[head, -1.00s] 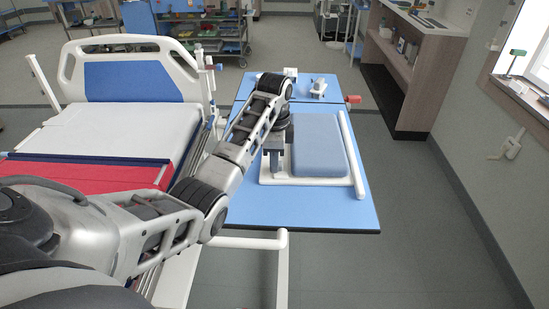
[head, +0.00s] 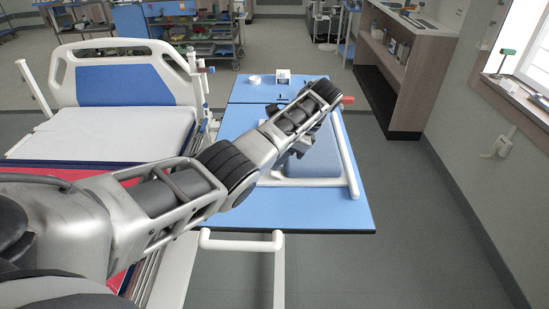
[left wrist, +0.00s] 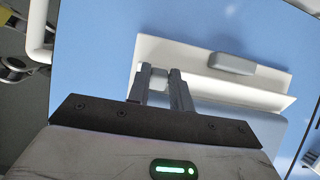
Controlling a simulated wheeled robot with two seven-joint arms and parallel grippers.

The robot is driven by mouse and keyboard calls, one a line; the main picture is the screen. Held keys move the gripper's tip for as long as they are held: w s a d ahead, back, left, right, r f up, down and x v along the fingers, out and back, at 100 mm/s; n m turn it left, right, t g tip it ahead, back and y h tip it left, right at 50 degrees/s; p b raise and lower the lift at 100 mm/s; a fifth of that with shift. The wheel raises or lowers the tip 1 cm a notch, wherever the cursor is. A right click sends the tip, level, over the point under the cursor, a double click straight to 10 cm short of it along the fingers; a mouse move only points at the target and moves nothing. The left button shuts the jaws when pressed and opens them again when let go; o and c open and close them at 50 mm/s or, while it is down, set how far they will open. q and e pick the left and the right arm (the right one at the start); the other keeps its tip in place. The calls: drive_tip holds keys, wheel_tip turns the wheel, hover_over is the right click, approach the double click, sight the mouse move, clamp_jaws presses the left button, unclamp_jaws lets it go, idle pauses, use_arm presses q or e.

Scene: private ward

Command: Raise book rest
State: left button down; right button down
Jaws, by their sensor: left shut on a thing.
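The book rest, a blue-grey pad (head: 323,160) with white bars, sits on the blue over-bed table (head: 240,212). My left forearm crosses over it and hides its left and back parts. My left gripper (head: 296,148) is mostly behind the arm in the head view, at the pad's left side. In the left wrist view my left gripper (left wrist: 160,72) is shut on a white edge of the book rest, by a white panel (left wrist: 185,52). A grey block (left wrist: 232,63) sits on that panel, right of the fingers. The rest's tilt is unclear. My right gripper is not in view.
A small white box (head: 283,76) and a white roll (head: 254,80) stand at the table's back. A red knob (head: 347,99) is at its right edge. Open floor is right.

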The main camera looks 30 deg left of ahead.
use_arm(q)
drive_tip(key=shift+w+d+y, duration=0.15)
drive_tip(key=shift+d+y, duration=0.1)
drive_tip(key=shift+y, duration=0.15)
drive_tip(key=shift+r+g, duration=0.1)
drive_tip(key=shift+g, duration=0.2)
drive_tip(key=c, duration=1.2)
unclamp_jaws()
drive_tip(key=shift+c, duration=0.2)
drive_tip(key=shift+d, duration=0.1)
